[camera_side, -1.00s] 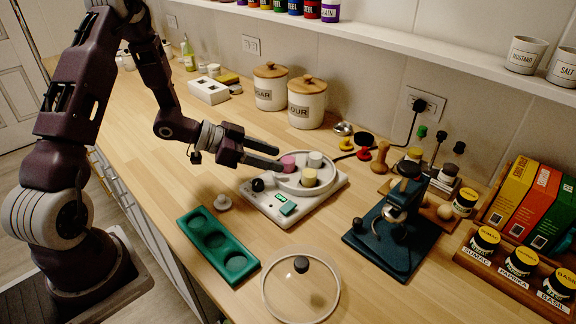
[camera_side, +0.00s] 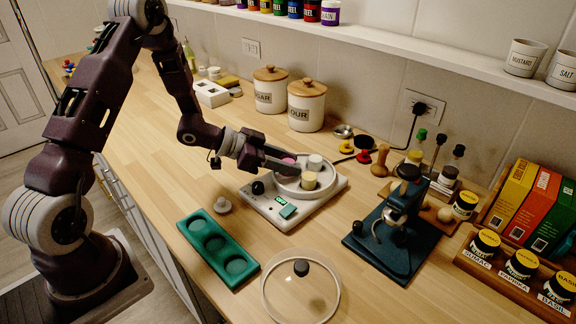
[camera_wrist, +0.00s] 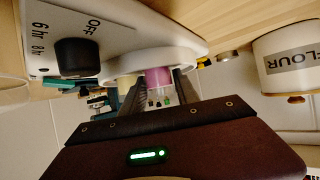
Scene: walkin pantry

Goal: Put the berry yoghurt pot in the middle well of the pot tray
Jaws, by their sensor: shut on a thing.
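The pink pot, which looks like the berry yoghurt pot (camera_side: 289,159), stands in the round white dish of the yoghurt maker (camera_side: 262,205). It also shows in the wrist view (camera_wrist: 158,77). My gripper (camera_side: 291,164) reaches in from the left with its fingers on either side of this pot, shut on it. The fingers partly hide the pot in the side view. A white-topped pot (camera_side: 316,161) and a yellow-topped pot (camera_side: 309,180) stand beside it in the dish. The green pot tray (camera_side: 225,254) lies at the front left, its several wells empty, including the middle one.
A clear round lid (camera_side: 290,300) with a dark knob lies right of the tray. A dark blue press (camera_side: 390,235) stands at the right. Flour (camera_side: 306,105) and sugar (camera_side: 270,90) canisters stand behind.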

